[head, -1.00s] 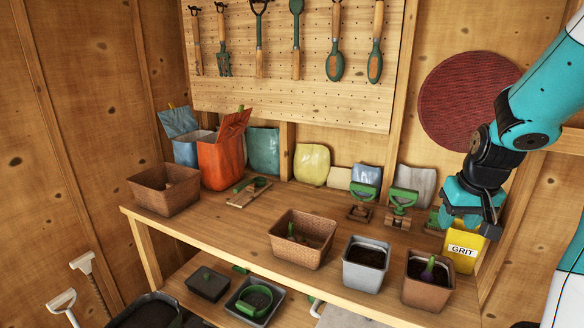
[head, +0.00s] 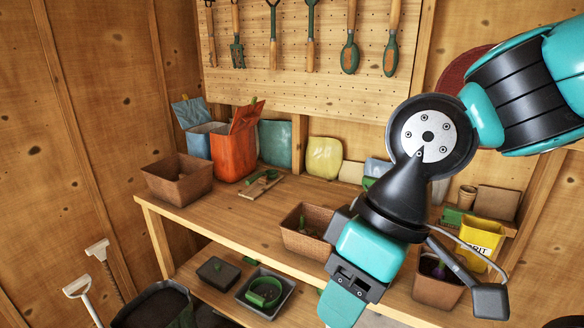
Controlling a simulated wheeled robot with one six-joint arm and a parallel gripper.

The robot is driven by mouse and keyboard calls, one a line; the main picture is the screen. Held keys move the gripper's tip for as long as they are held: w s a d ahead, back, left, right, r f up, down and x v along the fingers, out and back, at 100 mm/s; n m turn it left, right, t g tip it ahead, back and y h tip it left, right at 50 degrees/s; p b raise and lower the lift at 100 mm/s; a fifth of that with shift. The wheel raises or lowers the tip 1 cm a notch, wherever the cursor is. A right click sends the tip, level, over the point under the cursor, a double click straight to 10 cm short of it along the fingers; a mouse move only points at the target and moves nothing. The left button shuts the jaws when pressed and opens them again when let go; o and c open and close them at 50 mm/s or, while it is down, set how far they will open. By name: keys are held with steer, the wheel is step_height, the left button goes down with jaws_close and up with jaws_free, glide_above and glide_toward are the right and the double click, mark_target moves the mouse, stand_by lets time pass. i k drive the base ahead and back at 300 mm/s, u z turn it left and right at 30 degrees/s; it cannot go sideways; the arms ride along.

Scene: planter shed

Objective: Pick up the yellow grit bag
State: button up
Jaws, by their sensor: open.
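The yellow grit bag (head: 478,242) stands upright at the right end of the workbench, behind a brown pot. Its label is partly covered by a thin grey cable of my arm. My gripper (head: 342,306) hangs to the left of the bag and nearer to the camera, over the front of the bench, pointing down. It is open, with nothing seen in it, and it is clear of the bag. Only one teal finger side shows plainly.
The brown pot (head: 437,287) stands right in front of the bag. Another brown pot (head: 302,240) is partly behind my gripper. A small terracotta pot (head: 466,197) is behind the bag.

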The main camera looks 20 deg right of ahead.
mark_target(484, 235)
steer(key=z, duration=1.35)
